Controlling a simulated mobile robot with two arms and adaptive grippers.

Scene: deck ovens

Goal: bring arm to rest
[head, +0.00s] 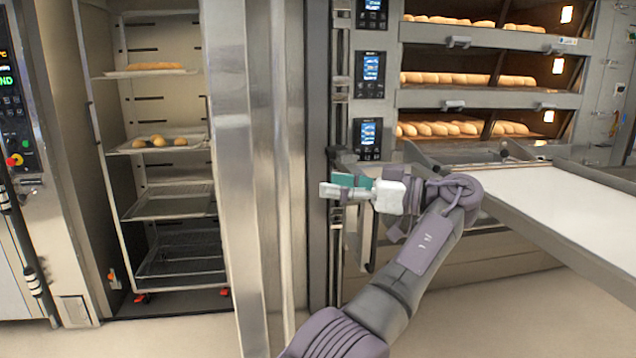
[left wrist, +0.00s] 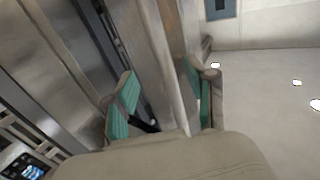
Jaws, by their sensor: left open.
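My left arm comes in from the bottom middle of the head view. Its gripper (head: 335,185) points left, with green finger pads, and is open. The gripper is close to the edge of the tall steel door (head: 265,150). In the left wrist view the open fingers (left wrist: 162,98) show apart, with a steel edge (left wrist: 160,70) beyond and between them. I cannot tell whether the fingers touch the steel. Nothing is held. My right gripper is in neither view.
A cabinet with a rack (head: 175,205) stands open at left, with bread on its upper trays. Deck ovens (head: 480,90) with loaves stand behind my arm. A white loading board (head: 570,205) juts out at right. Bare floor (head: 480,320) lies at the lower right.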

